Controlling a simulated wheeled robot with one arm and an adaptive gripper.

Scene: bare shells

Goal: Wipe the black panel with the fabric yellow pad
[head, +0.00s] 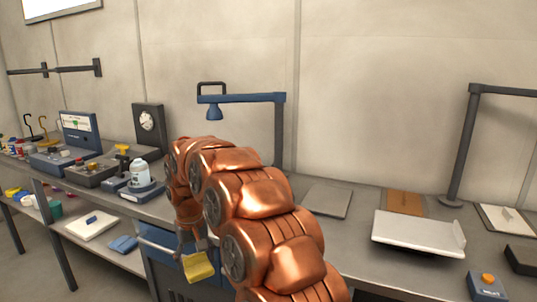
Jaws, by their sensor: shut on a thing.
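The fabric yellow pad (198,266) hangs at the end of my copper-coloured arm, in front of the bench's front edge. My gripper (194,246) is shut on it, and its fingers are small and partly hidden by the arm. A dark upright panel with a round white dial (149,146) stands at the back of the bench, left of my arm. A flat black item (522,257) lies at the right edge of the view. I cannot tell which of these is the black panel. The pad is apart from both.
A grey bench (350,259) runs along the wall. A white tray (418,233), a grey plate (327,200) and a brown board (405,202) lie on it. A blue lamp arm (240,98) rises behind my arm. Instruments and a white bottle (140,172) crowd the left.

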